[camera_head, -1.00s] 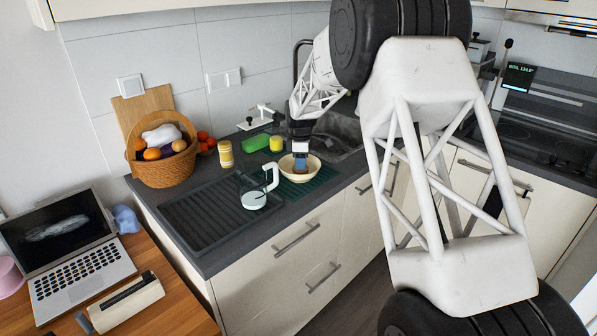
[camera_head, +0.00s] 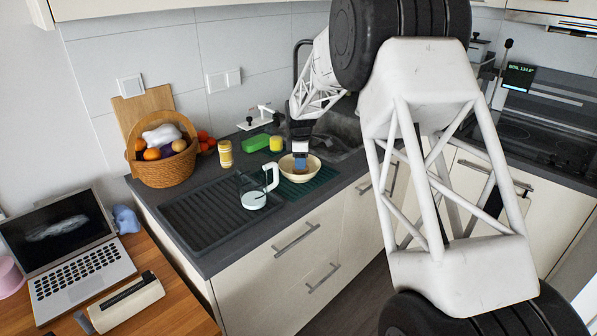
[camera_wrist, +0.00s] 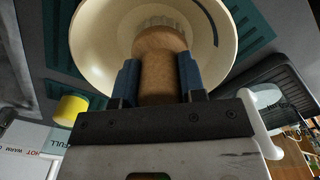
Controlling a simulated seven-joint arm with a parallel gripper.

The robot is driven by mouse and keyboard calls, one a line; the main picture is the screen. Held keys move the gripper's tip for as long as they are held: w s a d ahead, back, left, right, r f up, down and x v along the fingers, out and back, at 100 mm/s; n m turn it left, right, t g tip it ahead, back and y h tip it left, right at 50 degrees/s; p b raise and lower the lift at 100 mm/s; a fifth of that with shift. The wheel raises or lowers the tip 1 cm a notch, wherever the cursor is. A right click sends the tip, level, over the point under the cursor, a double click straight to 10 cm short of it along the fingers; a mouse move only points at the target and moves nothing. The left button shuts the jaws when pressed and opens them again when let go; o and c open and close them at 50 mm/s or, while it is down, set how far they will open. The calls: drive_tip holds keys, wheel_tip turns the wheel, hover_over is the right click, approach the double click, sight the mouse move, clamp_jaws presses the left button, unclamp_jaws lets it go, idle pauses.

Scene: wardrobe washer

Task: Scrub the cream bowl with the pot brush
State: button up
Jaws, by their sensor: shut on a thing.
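The cream bowl (camera_head: 314,168) stands upright on a dark green mat on the counter, left of the sink. In the wrist view the bowl (camera_wrist: 88,42) fills the top middle. My gripper (camera_head: 300,162) is over the bowl's inside. In the wrist view my gripper (camera_wrist: 158,75) has its two blue fingers shut on the brown body of the pot brush (camera_wrist: 159,60). The brush's pale bristles point into the bowl, apparently at its inner surface; exact contact is hidden. A dark blue curved mark (camera_wrist: 207,20) shows on the bowl's inside, right of the brush.
A glass jug with a white handle (camera_head: 272,178) stands close left of the bowl. A yellow cylinder (camera_head: 276,144), green block (camera_head: 256,143) and jar (camera_head: 225,154) stand behind. A ribbed drainboard (camera_head: 200,215) lies left. The fruit basket (camera_head: 166,170) is farther left.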

idle(0.3)
drive_tip(key=shift+w+a, duration=0.35)
drive_tip(key=shift+w, duration=0.35)
drive_tip(key=shift+s+d, duration=0.35)
drive_tip(key=shift+s, duration=0.4)
drive_tip(key=shift+f, duration=0.1)
drive_tip(key=shift+w+a, duration=0.35)
drive_tip(key=shift+w, duration=0.4)
drive_tip(key=shift+s, duration=0.1)
drive_tip(key=shift+s+d, duration=0.35)
drive_tip(key=shift+s, duration=0.3)
drive_tip(key=shift+w, duration=0.1)
